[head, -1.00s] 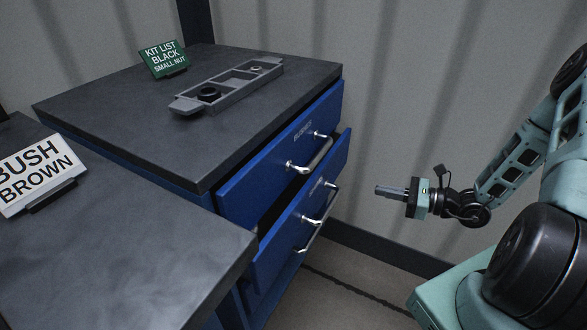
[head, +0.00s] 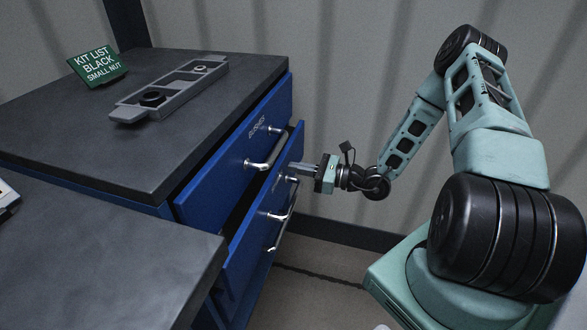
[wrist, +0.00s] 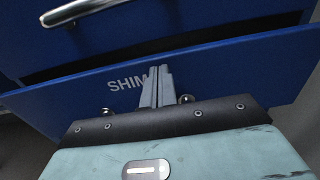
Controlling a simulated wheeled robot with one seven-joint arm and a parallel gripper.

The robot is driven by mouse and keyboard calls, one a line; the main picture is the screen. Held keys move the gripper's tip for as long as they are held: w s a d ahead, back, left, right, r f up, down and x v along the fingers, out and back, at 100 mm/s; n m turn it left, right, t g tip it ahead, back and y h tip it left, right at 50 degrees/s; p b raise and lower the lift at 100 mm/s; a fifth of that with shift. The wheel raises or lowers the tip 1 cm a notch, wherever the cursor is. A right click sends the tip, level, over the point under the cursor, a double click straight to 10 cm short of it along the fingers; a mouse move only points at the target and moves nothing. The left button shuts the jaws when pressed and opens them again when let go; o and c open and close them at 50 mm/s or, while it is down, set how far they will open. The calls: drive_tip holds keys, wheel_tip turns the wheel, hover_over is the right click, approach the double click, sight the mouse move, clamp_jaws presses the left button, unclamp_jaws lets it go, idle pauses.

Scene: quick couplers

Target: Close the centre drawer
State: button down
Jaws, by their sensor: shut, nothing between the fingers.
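The blue centre drawer (head: 248,245) stands pulled out below the top drawer, with a dark gap behind its front. Its front also fills the wrist view (wrist: 235,68), with part of a "SHIM" label (wrist: 126,80) showing. My gripper (head: 292,167) is shut and empty, its fingers pointing at the upper part of this front. In the wrist view the fingertips (wrist: 157,74) overlap the front beside the label. I cannot tell whether they touch it. The drawer's metal handle (head: 281,213) is partly hidden; in the wrist view my gripper body covers most of it.
A grey tray (head: 184,94) and a green sign (head: 97,66) stand on the cabinet top (head: 110,145). Another dark worktop (head: 110,265) is at the near left. Floor shows right of the cabinet.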

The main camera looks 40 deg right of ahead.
drive_tip(key=shift+w+a, duration=0.45)
drive_tip(key=shift+w, duration=0.15)
